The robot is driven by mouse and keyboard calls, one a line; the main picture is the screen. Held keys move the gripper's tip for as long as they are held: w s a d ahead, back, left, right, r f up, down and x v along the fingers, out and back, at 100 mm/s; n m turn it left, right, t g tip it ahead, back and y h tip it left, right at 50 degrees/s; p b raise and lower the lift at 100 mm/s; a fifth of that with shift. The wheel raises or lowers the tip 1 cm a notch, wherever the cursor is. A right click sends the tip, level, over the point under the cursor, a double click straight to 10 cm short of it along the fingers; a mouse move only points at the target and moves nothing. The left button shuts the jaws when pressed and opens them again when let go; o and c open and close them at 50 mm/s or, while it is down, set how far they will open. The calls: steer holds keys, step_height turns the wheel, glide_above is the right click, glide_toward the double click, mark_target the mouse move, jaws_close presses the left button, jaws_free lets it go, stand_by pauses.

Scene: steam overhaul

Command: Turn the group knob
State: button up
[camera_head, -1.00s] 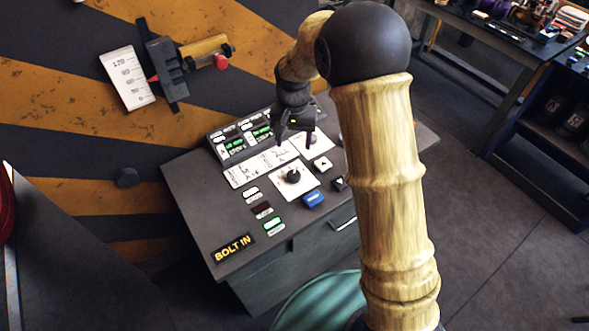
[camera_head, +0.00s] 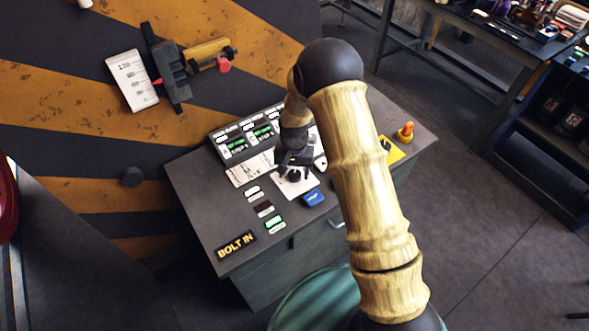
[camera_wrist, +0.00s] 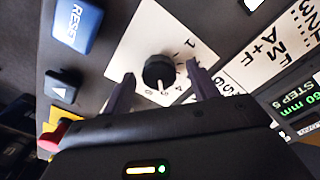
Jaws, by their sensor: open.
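The group knob is a round black knob (camera_wrist: 159,71) with a pale pointer line, on a white numbered plate (camera_wrist: 128,45). It also shows in the head view (camera_head: 294,175), on the white plate on the grey console top (camera_head: 200,200). My gripper (camera_wrist: 160,85) is open, with one dark finger on each side of the knob in the wrist view. The fingers appear apart from the knob. In the head view my gripper (camera_head: 287,168) is low over the plate, close behind the knob, and partly covers the plate.
A blue RESET button (camera_wrist: 76,25) is beside the plate. Green-lit displays (camera_head: 248,140) and label cards stand behind. A yellow base with an orange-red button (camera_head: 405,132) is at the console's right. A BOLT IN sign (camera_head: 236,245) marks the front left corner.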

steer(key=shift+d, duration=0.1)
steer(key=shift+w, duration=0.1)
steer(key=c, duration=1)
steer(key=shift+n, duration=0.3)
steer(key=shift+w+n+b, duration=0.1)
steer(key=shift+n+b, duration=0.55)
steer(key=shift+n, duration=0.55)
steer(key=shift+n+b, duration=0.35)
steer(key=shift+n, duration=1.05)
steer(key=shift+r, duration=0.1)
steer(key=o, duration=1)
